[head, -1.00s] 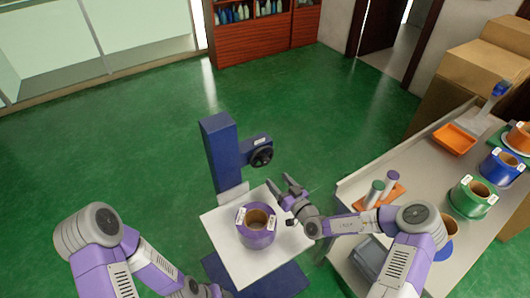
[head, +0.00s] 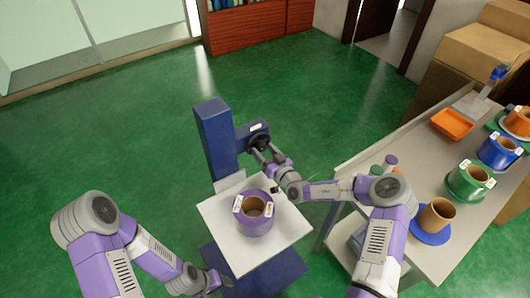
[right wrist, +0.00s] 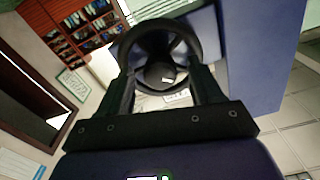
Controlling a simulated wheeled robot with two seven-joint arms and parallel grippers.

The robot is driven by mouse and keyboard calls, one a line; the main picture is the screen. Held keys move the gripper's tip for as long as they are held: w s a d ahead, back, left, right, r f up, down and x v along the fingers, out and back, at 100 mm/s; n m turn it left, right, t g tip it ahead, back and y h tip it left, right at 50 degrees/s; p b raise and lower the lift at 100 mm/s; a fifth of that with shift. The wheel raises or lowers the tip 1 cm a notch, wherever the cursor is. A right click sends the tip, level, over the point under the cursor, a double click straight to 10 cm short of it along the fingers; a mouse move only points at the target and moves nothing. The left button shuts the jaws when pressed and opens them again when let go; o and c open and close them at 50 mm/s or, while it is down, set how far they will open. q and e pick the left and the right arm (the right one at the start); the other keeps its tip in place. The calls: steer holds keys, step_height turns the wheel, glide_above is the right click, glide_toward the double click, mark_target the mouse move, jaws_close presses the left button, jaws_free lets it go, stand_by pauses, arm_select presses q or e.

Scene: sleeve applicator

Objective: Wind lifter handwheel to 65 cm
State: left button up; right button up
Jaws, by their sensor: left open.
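The lifter has a blue column (head: 215,140), a white platform (head: 287,238) and a dark blue base (head: 278,280). A purple ring with a brown core (head: 257,225) stands on the platform. The black handwheel (head: 259,139) is on the column's right side; it also shows in the right wrist view (right wrist: 190,38). My right gripper (head: 267,153) is at the handwheel. In the right wrist view its fingers (right wrist: 165,92) are wide apart, at opposite sides of the rim; whether they press on it is unclear. My left gripper (head: 217,281) is open and empty, low at the platform's left. No height reading is legible.
A grey table (head: 407,155) at the right holds blue (head: 497,153), green (head: 468,182) and orange ringed cores and an orange tray (head: 452,123). Cardboard boxes (head: 460,80) stand behind it. Green floor left of and behind the lifter is clear.

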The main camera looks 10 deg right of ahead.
steer(key=c, duration=1)
